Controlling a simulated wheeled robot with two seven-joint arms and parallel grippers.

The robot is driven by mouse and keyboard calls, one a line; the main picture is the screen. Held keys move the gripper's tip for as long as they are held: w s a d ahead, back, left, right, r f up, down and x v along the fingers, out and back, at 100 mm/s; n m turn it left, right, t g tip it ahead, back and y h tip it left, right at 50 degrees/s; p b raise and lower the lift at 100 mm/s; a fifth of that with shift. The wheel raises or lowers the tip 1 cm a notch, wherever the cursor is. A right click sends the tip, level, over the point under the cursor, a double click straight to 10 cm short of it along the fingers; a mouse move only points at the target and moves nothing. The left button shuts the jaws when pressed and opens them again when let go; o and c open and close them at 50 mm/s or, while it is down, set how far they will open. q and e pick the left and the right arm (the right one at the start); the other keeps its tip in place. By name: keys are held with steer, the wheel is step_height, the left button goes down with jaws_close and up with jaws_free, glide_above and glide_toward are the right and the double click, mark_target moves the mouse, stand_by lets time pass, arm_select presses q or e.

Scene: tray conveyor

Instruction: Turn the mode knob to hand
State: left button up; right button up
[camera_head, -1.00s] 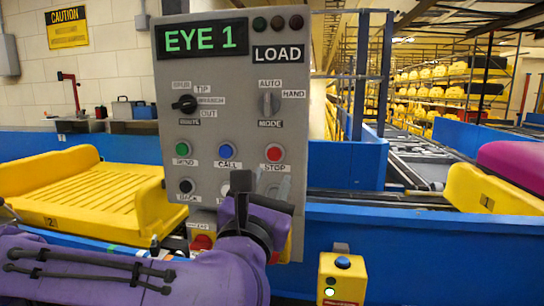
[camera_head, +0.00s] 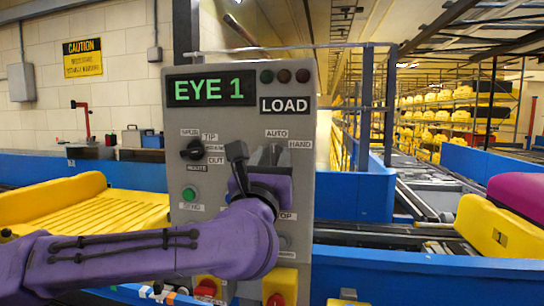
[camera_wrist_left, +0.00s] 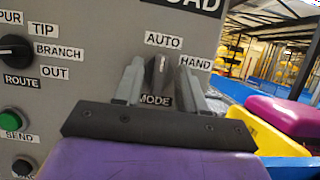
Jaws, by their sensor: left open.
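The grey control panel (camera_head: 235,120) stands in front of me with a green "EYE 1" sign. The mode knob (camera_wrist_left: 158,74) is a grey grip above its "MODE" label, between "AUTO" and "HAND" labels. In the wrist view its grip stands nearly upright, toward "AUTO". My left gripper (camera_wrist_left: 160,80) is open, with one finger on each side of the knob; I cannot tell whether they touch it. In the head view, my left gripper (camera_head: 268,158) hides most of the knob and the "MODE" label.
The black route knob (camera_head: 196,149) and green send button (camera_head: 190,194) are left of the gripper. My purple arm covers the lower panel buttons. A yellow tray (camera_head: 85,205) lies left; blue conveyor walls (camera_head: 400,275) run right, with a magenta-and-yellow tray (camera_head: 490,228).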

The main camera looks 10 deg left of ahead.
arm_select(q)
jaws_close()
